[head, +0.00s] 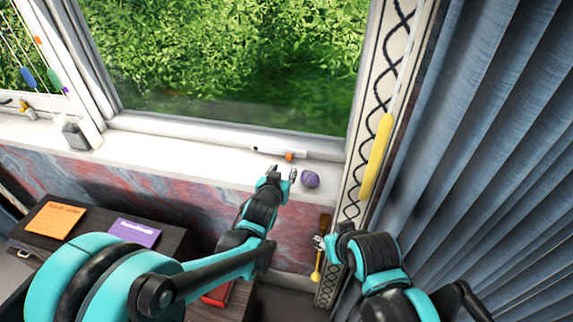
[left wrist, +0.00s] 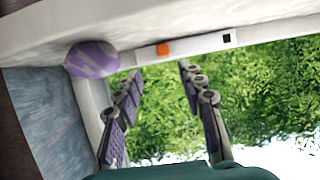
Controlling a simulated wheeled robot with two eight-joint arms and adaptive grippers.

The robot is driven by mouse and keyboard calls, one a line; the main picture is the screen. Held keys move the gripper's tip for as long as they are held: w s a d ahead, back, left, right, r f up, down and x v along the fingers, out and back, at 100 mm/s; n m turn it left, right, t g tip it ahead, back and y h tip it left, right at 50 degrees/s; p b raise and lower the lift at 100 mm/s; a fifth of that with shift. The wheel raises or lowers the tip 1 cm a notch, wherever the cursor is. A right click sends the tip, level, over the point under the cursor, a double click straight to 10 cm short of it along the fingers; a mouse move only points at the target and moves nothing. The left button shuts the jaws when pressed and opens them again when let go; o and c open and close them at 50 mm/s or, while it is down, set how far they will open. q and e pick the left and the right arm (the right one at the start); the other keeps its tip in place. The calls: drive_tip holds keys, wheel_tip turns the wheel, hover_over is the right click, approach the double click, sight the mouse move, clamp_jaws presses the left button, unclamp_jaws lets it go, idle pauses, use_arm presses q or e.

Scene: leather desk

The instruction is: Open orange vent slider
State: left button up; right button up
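The orange vent slider (head: 289,156) is a small orange block on a white vent strip (head: 271,151) at the bottom of the window frame. It also shows in the left wrist view (left wrist: 163,49), beyond and between the fingertips. My left gripper (head: 282,173) is open and empty, just in front of the slider and apart from it. Its two spread fingers show in the left wrist view (left wrist: 158,72). My right gripper (head: 319,242) is lower right, beside the wall below the sill; its fingers are too small to read.
A purple striped ball (head: 310,179) sits on the sill close to the left gripper's right; it shows in the left wrist view (left wrist: 92,59). A yellow wand handle (head: 377,158) hangs at the right by the blue curtain (head: 480,150). The sill (head: 170,158) left of the gripper is clear.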

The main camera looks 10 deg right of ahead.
use_arm(q)
drive_tip(key=v, duration=0.2)
drive_tip(key=shift+s+a+r, duration=0.1)
drive_tip(key=shift+s+r, duration=0.1)
drive_tip(key=shift+s, duration=0.1)
